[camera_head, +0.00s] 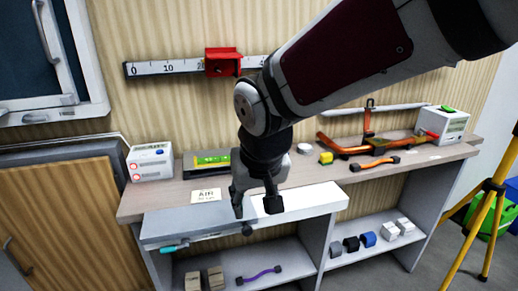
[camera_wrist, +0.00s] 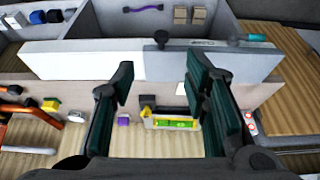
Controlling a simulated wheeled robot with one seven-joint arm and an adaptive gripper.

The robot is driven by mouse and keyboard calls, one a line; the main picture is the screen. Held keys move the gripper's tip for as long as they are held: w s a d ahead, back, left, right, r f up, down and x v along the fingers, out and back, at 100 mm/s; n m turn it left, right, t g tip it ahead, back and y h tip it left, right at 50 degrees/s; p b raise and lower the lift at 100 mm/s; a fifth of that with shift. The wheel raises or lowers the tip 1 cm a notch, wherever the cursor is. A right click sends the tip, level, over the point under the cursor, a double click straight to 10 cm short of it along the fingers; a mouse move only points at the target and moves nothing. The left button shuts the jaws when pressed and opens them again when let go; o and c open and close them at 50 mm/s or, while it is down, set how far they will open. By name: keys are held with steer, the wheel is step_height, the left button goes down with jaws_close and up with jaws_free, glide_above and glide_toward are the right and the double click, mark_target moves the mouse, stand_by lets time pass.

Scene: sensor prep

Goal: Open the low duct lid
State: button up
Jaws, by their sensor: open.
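A long pale grey duct lid (camera_head: 310,201) runs along the front edge of the bench and looks closed. It also shows in the wrist view (camera_wrist: 95,60), crossing the upper part. A dark round knob (camera_head: 247,229) sits at its front edge, also in the wrist view (camera_wrist: 161,36). A teal-handled tool (camera_head: 174,248) is at the left front, below the lid's edge. My gripper (camera_head: 256,205) is open and empty above the lid, pointing down. In the wrist view its two fingers (camera_wrist: 158,74) stand apart, with the knob beyond them.
An AIR card (camera_head: 206,196) and a green-yellow level (camera_head: 212,160) lie behind the lid. Orange tubing (camera_head: 350,148) and a white box (camera_head: 443,124) are on the right. Below, shelves hold blocks (camera_head: 216,279) and a purple handle (camera_head: 259,275). A yellow tripod (camera_head: 484,210) stands right.

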mark_target(248, 229)
steer(key=b+x, duration=0.4)
steer(key=x, duration=1)
steer(key=shift+a+f+b, duration=0.1)
steer(key=shift+f+b, duration=0.05)
steer(key=shift+b, duration=0.25)
jaws_close()
